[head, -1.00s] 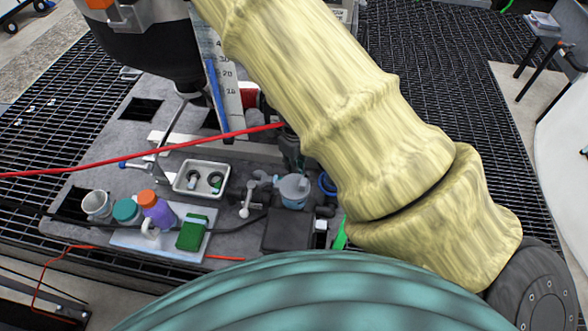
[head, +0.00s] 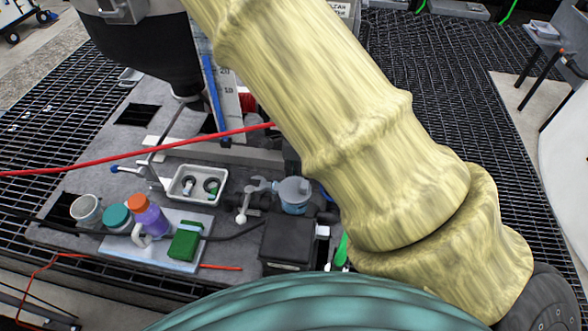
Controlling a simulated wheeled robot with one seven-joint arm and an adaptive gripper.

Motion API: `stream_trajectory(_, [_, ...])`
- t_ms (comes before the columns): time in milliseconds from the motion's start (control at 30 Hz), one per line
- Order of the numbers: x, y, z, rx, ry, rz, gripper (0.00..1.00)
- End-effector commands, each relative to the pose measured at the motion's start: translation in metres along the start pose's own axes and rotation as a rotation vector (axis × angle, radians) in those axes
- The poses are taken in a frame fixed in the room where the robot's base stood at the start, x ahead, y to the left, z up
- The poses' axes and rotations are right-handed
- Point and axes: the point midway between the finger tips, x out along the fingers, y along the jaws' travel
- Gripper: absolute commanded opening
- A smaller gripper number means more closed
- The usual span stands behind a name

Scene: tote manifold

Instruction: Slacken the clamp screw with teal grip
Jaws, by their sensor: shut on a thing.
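I cannot make out a clamp screw with a teal grip in the head view. My yellow-sleeved arm crosses from the top middle to the lower right and hides part of the bench. My gripper does not show clearly; the arm's far end is out of sight. A blue-grey round fitting (head: 294,190) with a pale lever (head: 243,205) beside it stands on the grey bench top (head: 85,180), left of my arm. I cannot tell whether a screw belongs to it.
A taut red line (head: 140,158) crosses above the bench. A black hopper (head: 140,60) hangs at the upper left. A pale two-well tray (head: 180,192), teal-lidded jar (head: 117,217), purple bottle (head: 150,220), green block (head: 185,241) and black box (head: 288,245) stand on the bench.

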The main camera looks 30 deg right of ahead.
Motion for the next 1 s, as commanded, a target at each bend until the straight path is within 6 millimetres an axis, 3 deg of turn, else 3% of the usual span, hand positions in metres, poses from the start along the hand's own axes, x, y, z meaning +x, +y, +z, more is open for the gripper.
stream_trajectory(367, [0.000,-0.002,-0.001,-0.006,0.003,-0.004,0.00])
stream_trajectory(400, [0.000,-0.002,-0.001,-0.006,0.003,-0.004,0.19])
stream_trajectory(500, [0.000,-0.001,-0.001,-0.006,0.002,-0.003,0.35])
stream_trajectory(833, [-0.001,0.000,0.000,-0.005,0.001,-0.001,0.35])
stream_trajectory(1000, [-0.012,-0.001,0.000,-0.006,0.000,-0.002,0.35])
